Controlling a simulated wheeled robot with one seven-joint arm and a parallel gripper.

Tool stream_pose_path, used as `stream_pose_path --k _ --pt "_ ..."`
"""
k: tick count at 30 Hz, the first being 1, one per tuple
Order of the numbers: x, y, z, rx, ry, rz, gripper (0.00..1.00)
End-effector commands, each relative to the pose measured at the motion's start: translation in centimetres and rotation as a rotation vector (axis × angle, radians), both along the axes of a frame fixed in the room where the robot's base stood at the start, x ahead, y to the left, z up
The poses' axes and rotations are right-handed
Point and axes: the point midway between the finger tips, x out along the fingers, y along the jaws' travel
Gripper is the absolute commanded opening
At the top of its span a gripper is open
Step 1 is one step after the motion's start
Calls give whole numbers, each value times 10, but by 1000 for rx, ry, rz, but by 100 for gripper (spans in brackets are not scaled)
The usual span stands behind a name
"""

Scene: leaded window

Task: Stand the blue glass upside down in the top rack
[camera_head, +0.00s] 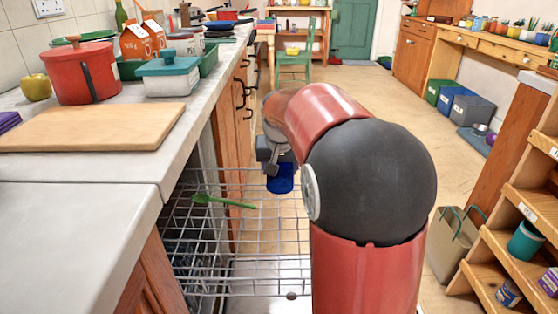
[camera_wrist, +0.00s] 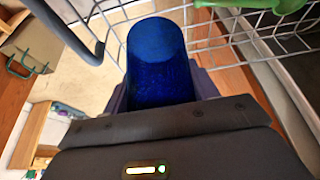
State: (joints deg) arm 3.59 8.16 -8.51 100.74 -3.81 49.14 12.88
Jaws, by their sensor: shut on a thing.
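The blue glass (camera_head: 281,179) is in my gripper (camera_head: 277,164), over the far part of the pulled-out wire top rack (camera_head: 235,268). My arm hides part of the rack's right side. In the wrist view the glass (camera_wrist: 157,60) sits between the gripper's fingers (camera_wrist: 160,90), its closed-looking round end pointing away from the palm. The rack (camera_wrist: 240,38) shows behind and beside it. I cannot tell whether the glass touches the wires. A green spoon (camera_head: 222,202) lies in the rack, left of the glass; it also shows in the wrist view (camera_wrist: 288,5).
The counter (camera_head: 90,190) runs along the left, with a cutting board (camera_head: 95,127), a red pot (camera_head: 80,72) and a teal-lidded box (camera_head: 168,75). Wooden shelves (camera_head: 520,235) and a bag (camera_head: 455,242) stand right. The middle floor is clear.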

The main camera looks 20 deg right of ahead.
Motion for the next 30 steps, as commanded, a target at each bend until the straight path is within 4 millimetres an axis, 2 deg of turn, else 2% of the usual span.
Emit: stream_pose_path --k 1,6,15,30 --pt "0 0 -11 0 0 0 26" --pt "0 0 -33 0 0 0 26" --pt "0 0 -60 0 -1 0 26" --pt "0 0 -67 0 -1 0 26"
